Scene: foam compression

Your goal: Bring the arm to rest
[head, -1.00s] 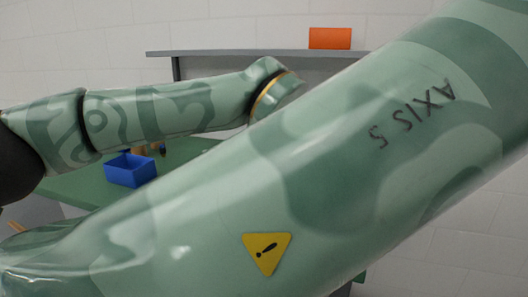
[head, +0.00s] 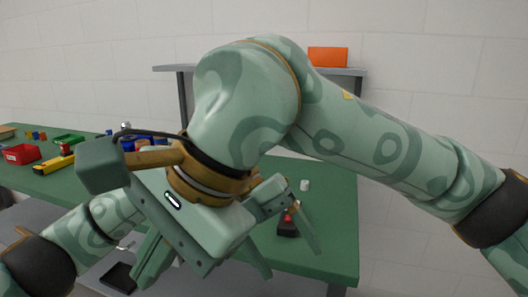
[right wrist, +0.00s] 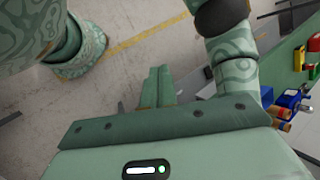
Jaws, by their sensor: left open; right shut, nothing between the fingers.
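My right arm comes in from the right and bends across the middle of the head view. Its gripper (head: 152,268) hangs at lower centre-left with its fingers together and empty. In the right wrist view its fingers (right wrist: 155,88) lie side by side, pointing over the grey floor. My left arm (head: 95,228) comes in from lower left and passes behind the right gripper. The left gripper (head: 284,250) shows to the right, its fingers apart, over or in front of the green table (head: 330,215). Part of it is hidden behind the right gripper.
A black object with a red top (head: 288,228) appears near the left fingers. A small white item (head: 304,185) stands behind it. A red bin (head: 20,153), a yellow tool (head: 55,160) and a green bin (head: 68,140) are on the left. An orange box (head: 327,57) sits on the back shelf.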

